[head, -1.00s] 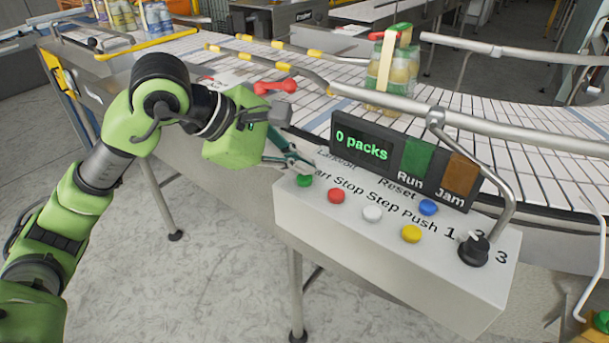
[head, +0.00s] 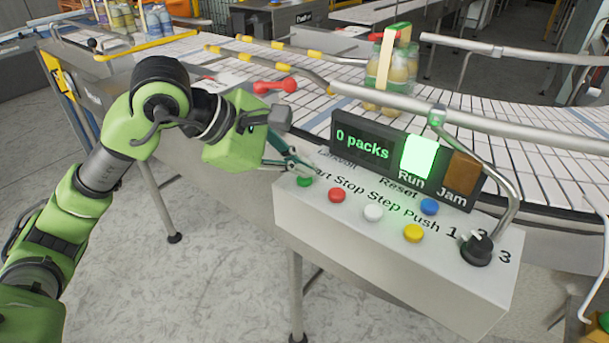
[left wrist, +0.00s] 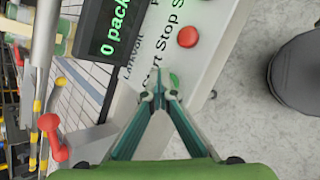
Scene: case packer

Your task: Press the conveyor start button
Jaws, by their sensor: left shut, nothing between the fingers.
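The green start button (head: 305,181) is at the left end of the top row on the white control box (head: 400,262). My left gripper (head: 308,172) is shut and empty, its tips pointing down at the button. The tips overlap the button's upper edge in the head view. In the left wrist view, the shut fingertips (left wrist: 159,97) are right beside the green button (left wrist: 174,80). I cannot tell for certain whether they touch it. The Run lamp (head: 419,157) glows bright green, and the display (head: 362,143) reads "0 packs". My right gripper is not in view.
Red (head: 337,195), white (head: 373,212), yellow (head: 413,233) and blue (head: 429,206) buttons and a black selector knob (head: 477,249) share the box. The Jam lamp (head: 459,172) is dim. A bottle pack (head: 393,70) stands on the conveyor behind; a metal rail runs above the box.

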